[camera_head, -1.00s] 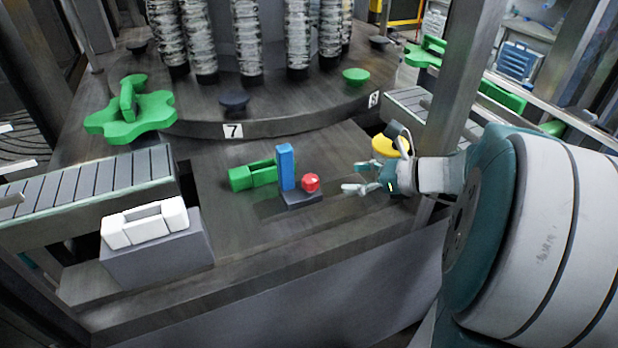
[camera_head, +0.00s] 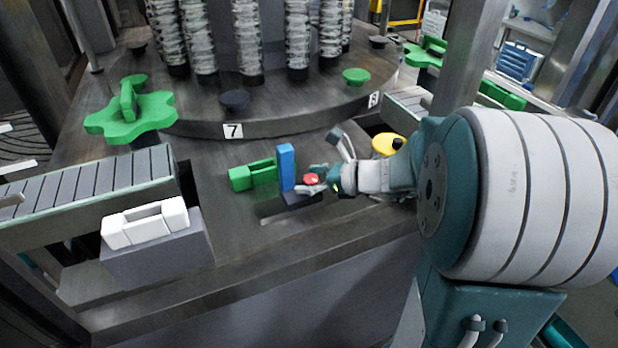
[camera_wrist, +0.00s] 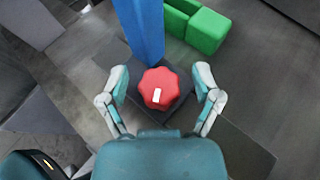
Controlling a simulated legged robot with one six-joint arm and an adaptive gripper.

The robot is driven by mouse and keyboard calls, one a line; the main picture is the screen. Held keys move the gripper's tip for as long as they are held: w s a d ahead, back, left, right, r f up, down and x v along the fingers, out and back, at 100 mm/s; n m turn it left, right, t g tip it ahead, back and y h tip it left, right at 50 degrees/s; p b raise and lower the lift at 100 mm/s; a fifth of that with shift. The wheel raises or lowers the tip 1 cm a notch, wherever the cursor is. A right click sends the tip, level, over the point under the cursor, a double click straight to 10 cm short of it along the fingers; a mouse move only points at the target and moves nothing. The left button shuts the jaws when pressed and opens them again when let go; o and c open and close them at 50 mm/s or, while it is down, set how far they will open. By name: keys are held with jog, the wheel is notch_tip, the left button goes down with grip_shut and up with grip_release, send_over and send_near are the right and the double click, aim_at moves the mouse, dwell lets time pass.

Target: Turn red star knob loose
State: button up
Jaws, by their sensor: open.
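The red star knob (camera_wrist: 160,88) sits on a dark base block (camera_wrist: 176,117) beside the upright blue post (camera_wrist: 141,28). A small white mark shows on its face. In the wrist view my gripper (camera_wrist: 162,80) is open, with one finger on each side of the knob and a visible gap on both sides. In the head view my gripper (camera_head: 318,180) reaches in from the right and partly covers the red knob (camera_head: 311,179). The blue post (camera_head: 286,166) stands just left of it. I cannot tell the exact height of the fingers against the knob.
A green block part (camera_head: 254,174) lies left of the post. A yellow knob (camera_head: 388,144) is close behind my arm. The turntable edge (camera_head: 270,127) curves behind. A white handle (camera_head: 145,224) and a conveyor (camera_head: 90,182) are at left. The deck in front is clear.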

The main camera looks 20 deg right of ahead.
grip_shut()
jog(key=shift+n+g+y, duration=0.3)
jog(key=shift+n, duration=0.1)
dwell(0.4)
jog(key=shift+s+n+g+y, duration=0.1)
jog(key=shift+n+g+y, duration=1.4)
jog(key=shift+n+g, duration=1)
grip_release()
